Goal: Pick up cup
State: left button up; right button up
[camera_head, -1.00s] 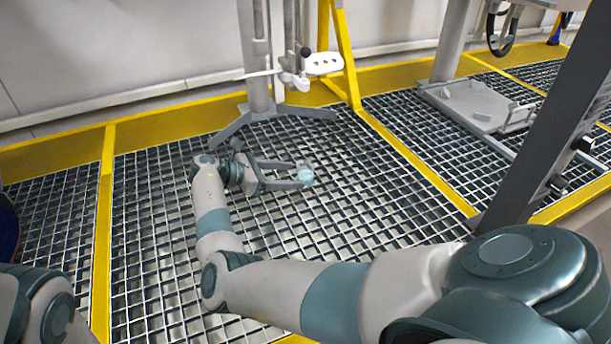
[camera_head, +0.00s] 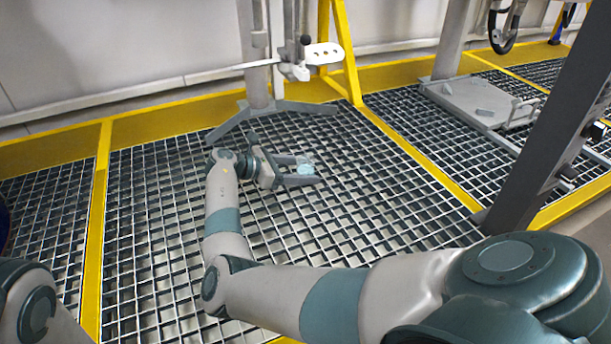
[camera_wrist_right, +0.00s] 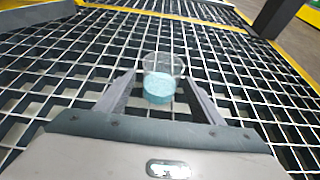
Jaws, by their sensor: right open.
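The cup (camera_head: 306,168) is small and clear with light blue contents, and stands on the floor grating. In the right wrist view the cup (camera_wrist_right: 161,80) is upright between the two fingers, towards their tips, with a gap visible on each side. My right gripper (camera_head: 308,170) is open around the cup, low over the grating; its spread fingers also show in the right wrist view (camera_wrist_right: 160,78). My left gripper is not in view; only part of my left arm shows at the lower left.
The metal grating (camera_head: 390,210) around the cup is clear. A grey stand (camera_head: 262,85) with splayed feet is behind the gripper. Yellow beams (camera_head: 410,155) border the grating. A grey slanted post (camera_head: 550,125) rises at the right, near a flat grey base plate (camera_head: 475,100).

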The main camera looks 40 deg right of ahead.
jog(key=shift+d, duration=0.25)
jog(key=shift+c, duration=0.2)
jog(key=c, duration=1.1)
jog(key=shift+s+r+p, duration=0.1)
jog(key=shift+r+p, duration=0.2)
jog(key=shift+p, duration=0.2)
